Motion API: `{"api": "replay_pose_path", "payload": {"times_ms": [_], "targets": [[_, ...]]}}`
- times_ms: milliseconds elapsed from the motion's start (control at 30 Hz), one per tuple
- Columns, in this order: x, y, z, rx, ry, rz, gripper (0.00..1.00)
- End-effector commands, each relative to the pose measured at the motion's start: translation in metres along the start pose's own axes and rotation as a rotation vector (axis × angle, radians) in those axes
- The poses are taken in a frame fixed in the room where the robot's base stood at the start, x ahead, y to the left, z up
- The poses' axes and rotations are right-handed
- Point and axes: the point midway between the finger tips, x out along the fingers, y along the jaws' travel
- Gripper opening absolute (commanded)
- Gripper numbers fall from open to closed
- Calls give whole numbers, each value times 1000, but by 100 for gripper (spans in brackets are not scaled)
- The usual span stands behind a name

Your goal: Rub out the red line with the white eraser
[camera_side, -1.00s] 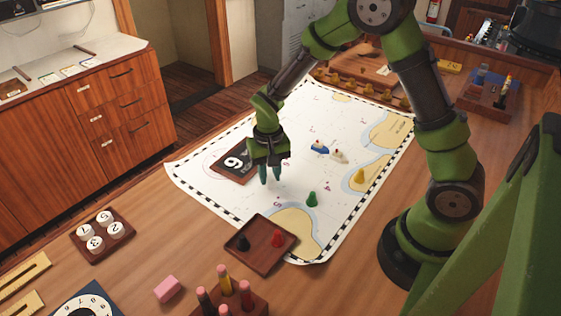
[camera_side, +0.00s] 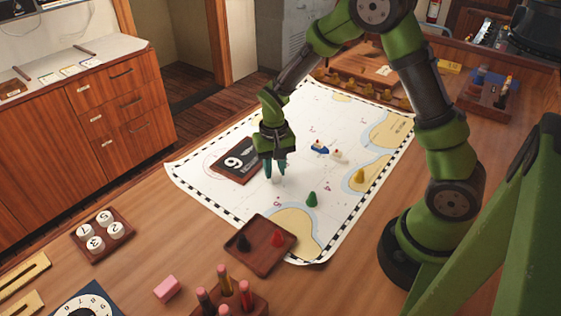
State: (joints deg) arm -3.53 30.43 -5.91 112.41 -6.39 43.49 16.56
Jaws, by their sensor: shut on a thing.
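My gripper (camera_side: 275,170) points down over the white sea chart (camera_side: 232,196), just right of the dark plaque with a 9. Its teal fingers are close together, shut on a small pale thing at their tips that barely shows against the chart and fits the white eraser. I cannot tell whether it touches the paper. No red line can be made out on the chart; it may be too thin or hidden by my gripper.
The dark plaque (camera_side: 240,163) lies beside my gripper. Ship pieces (camera_side: 320,150), a green pawn (camera_side: 312,199) and a yellow pawn (camera_side: 360,176) stand to the right. A brown tray (camera_side: 262,262) with black and red pawns and a pink block (camera_side: 167,289) are nearer.

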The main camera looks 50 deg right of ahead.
Motion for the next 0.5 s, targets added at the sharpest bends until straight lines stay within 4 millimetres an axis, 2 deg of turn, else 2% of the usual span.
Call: {"api": "replay_pose_path", "payload": {"times_ms": [233,500], "targets": [[0,14,-12,3,0,0,2],[0,15,-13,0,0,0,2]]}}
